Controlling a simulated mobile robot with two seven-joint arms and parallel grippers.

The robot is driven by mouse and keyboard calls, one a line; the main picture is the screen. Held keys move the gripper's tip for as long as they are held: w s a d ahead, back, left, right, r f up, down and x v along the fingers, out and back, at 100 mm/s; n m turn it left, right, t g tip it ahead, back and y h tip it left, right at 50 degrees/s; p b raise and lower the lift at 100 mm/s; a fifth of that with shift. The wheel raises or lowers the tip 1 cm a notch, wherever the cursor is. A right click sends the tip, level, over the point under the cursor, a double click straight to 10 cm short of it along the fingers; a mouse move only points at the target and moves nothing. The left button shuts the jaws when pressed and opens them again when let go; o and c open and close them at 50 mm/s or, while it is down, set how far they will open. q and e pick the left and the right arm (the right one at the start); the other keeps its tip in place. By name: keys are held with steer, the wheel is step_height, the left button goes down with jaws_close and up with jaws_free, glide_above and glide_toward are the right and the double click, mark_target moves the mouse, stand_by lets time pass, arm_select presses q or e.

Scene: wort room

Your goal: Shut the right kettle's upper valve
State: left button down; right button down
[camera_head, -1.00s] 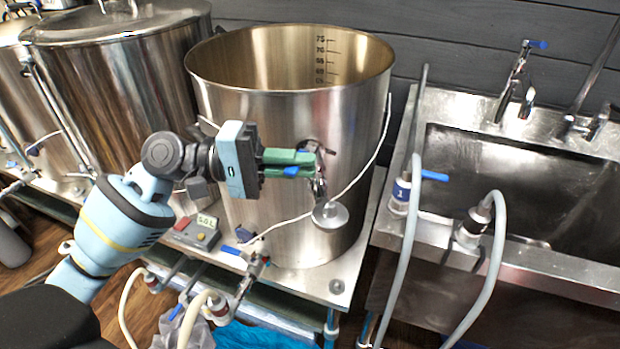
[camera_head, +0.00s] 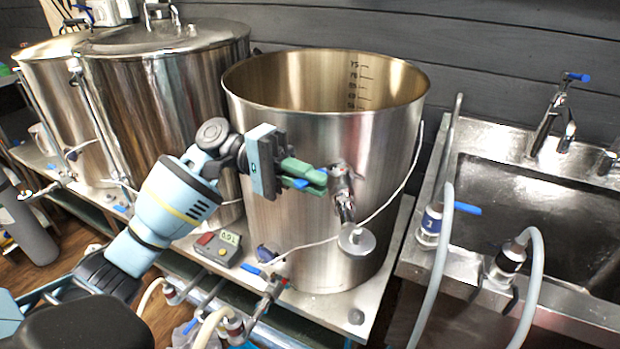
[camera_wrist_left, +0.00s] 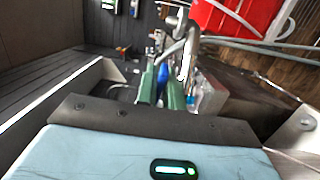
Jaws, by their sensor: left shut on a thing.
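The right kettle (camera_head: 320,240) is the open steel pot in the middle of the head view. Its upper valve (camera_head: 343,190) sticks out of the front wall. My left gripper (camera_head: 322,180) reaches in from the left with green fingers, just left of the valve body. It is shut on the valve's blue handle (camera_head: 300,183), which shows between and below the fingers. The wrist view also shows the green fingers (camera_wrist_left: 161,90) with the blue handle (camera_wrist_left: 162,74) between them. The fingers hide part of the handle, so its exact angle is hard to tell. My right gripper is not in view.
A round metal piece (camera_head: 356,239) and a white cable hang below the valve. A small control box (camera_head: 218,248) and a lower valve (camera_head: 274,287) sit at the kettle's front. A lidded kettle (camera_head: 160,110) stands left, a sink (camera_head: 540,220) with hoses right.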

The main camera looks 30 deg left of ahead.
arm_select(q)
steer(key=c, duration=1.5)
jaws_free()
steer(key=shift+r, duration=0.25)
steer(key=shift+o, duration=0.3)
step_height(320, 180, up, 4)
steer(key=shift+f, duration=0.25)
steer(key=s+d, duration=0.2)
steer(key=s, duration=0.2)
steer(key=s+d, duration=0.2)
steer(key=s, duration=0.3)
steer(key=s+d+r, duration=0.1)
steer(key=s+d, duration=0.2)
steer(key=s, duration=0.2)
steer(key=shift+s, duration=0.2)
steer(key=shift+c, duration=0.4)
